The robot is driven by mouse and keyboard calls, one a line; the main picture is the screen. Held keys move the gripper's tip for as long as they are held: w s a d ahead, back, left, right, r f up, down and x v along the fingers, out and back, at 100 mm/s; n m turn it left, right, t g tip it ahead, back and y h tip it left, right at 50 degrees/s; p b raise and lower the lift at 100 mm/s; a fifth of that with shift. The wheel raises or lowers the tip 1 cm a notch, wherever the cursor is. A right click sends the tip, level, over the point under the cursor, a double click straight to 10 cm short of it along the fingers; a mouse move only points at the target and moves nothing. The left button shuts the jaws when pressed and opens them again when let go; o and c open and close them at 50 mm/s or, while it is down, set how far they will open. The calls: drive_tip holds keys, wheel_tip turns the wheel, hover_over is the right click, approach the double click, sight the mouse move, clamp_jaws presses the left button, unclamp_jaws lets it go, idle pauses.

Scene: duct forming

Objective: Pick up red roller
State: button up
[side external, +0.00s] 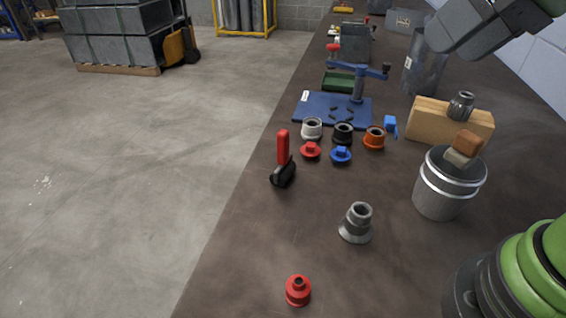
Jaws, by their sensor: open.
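A hand tool with an upright red handle (283,147) and a black lower part stands near the left edge of the dark bench; it looks like the red roller. A separate small red flanged cylinder (298,290) stands at the front of the bench. My gripper (447,42) shows partly at the top right as a grey block, open, high above the bench and well apart from both red things. Its fingers cannot be made out clearly, and the rest of it is cut off by the frame edge.
A grey metal fitting (356,223) stands between the red things and a metal bucket (440,200) holding brushes or blocks. Red, blue, black, white and orange fittings cluster before a blue plate (306,112) with a bender. A wooden block (425,122) stands right.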

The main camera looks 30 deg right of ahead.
drive_tip(key=w+a+f+n, duration=0.2)
drive_tip(key=w, duration=0.5)
drive_tip(key=n+g, duration=0.2)
drive_tip(key=n, duration=0.2)
approach(285, 132)
drive_tip(key=f, duration=0.2)
drive_tip(key=w+a+f+n, duration=0.1)
drive_tip(key=f, duration=0.1)
drive_tip(key=w+f+n, duration=0.1)
drive_tip(key=shift+w+a+f+g, duration=0.2)
drive_tip(key=shift+f+g, duration=0.1)
drive_tip(key=shift+f, duration=0.1)
drive_tip(key=shift+x, duration=3.15)
drive_tip(key=shift+w, duration=0.15)
drive_tip(key=shift+r, duration=0.1)
drive_tip(key=shift+d, duration=0.1)
clamp_jaws()
